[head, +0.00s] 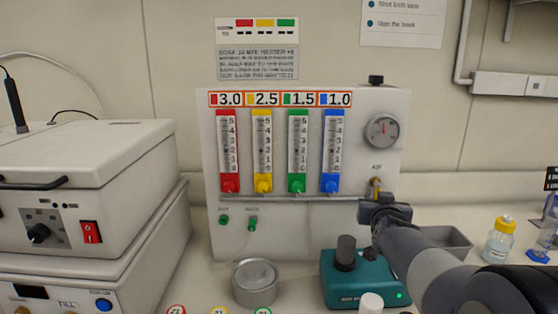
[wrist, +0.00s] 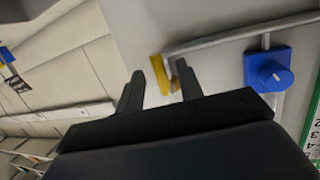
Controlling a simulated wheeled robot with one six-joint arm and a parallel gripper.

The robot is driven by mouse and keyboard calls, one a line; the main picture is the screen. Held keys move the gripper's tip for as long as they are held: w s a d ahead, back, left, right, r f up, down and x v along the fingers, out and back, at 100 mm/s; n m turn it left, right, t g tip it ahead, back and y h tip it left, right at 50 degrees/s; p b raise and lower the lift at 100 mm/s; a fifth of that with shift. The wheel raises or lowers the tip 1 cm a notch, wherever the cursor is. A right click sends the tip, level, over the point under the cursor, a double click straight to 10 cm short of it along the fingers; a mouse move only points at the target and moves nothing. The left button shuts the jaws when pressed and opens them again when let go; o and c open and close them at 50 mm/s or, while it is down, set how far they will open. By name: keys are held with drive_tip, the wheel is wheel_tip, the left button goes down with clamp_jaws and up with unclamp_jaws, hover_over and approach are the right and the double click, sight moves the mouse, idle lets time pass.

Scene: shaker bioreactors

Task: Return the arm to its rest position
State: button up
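My arm reaches in from the lower right of the head view. My gripper (head: 384,200) is in front of the gas panel (head: 300,235), just below a small brass-yellow valve (head: 375,184) under the round gauge. In the wrist view my gripper's two fingers (wrist: 159,70) stand apart with a gap between them. The yellow valve handle (wrist: 160,75) shows in that gap, beyond the fingertips. I see no clear contact with it. A blue knob (wrist: 269,71) is to the right of the fingers.
The panel carries red, yellow, green and blue flow tubes (head: 297,150) and a gauge (head: 382,132). A teal device (head: 352,282) stands below my arm, with a metal dish (head: 255,283) to its left. A yellow-capped bottle (head: 499,242) and grey tray (head: 450,240) are at the right.

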drive_tip(key=shift+w+d+f, duration=0.1)
drive_tip(key=shift+w+d, duration=0.1)
drive_tip(key=shift+w, duration=0.5)
drive_tip(key=shift+s, duration=0.1)
